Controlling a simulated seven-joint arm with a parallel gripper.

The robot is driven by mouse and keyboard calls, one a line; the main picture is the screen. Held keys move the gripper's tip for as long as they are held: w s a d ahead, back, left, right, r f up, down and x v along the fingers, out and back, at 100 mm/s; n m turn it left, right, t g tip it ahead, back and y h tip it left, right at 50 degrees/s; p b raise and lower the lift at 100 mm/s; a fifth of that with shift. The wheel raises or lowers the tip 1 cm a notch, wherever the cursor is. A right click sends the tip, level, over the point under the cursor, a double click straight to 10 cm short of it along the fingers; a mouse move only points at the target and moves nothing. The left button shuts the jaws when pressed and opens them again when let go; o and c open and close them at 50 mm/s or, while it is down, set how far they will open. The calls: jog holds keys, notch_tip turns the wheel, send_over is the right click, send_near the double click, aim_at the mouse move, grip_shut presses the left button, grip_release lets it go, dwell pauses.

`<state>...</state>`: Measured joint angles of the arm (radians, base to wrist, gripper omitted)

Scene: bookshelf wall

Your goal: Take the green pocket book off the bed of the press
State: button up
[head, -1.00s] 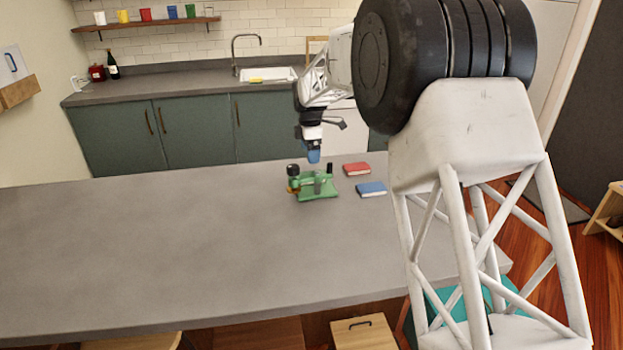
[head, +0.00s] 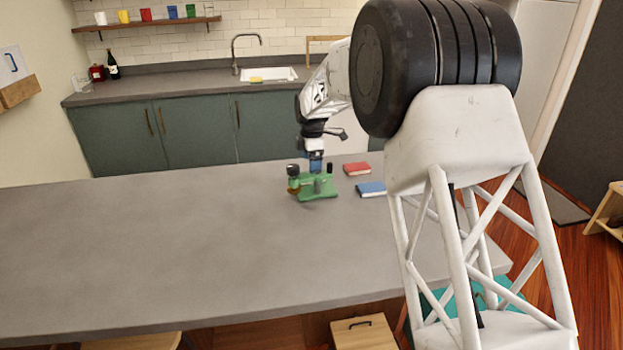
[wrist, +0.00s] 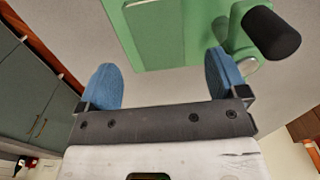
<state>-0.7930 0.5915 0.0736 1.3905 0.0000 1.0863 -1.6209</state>
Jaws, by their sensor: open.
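The green press (head: 322,193) stands on the grey counter, with a dark knob at its left and a dark-topped post at its right. In the wrist view its green bed (wrist: 205,20) shows at the top. A flat green rectangle (wrist: 155,32) lies on this bed and looks like the green pocket book; the two greens are close, so its edges are hard to tell. My gripper (wrist: 162,64) is open, its blue fingers apart with nothing between them. In the head view my gripper (head: 315,165) is just above and behind the press, partly hidden by it.
A dark handle (wrist: 271,33) on a green post stands close to the right finger. A red book (head: 356,168) and a blue book (head: 371,189) lie right of the press. The counter (head: 150,240) to the left is clear.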

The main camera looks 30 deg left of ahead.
jog(key=shift+f, duration=2.55)
jog(key=c, duration=1)
jog(key=shift+r, duration=5)
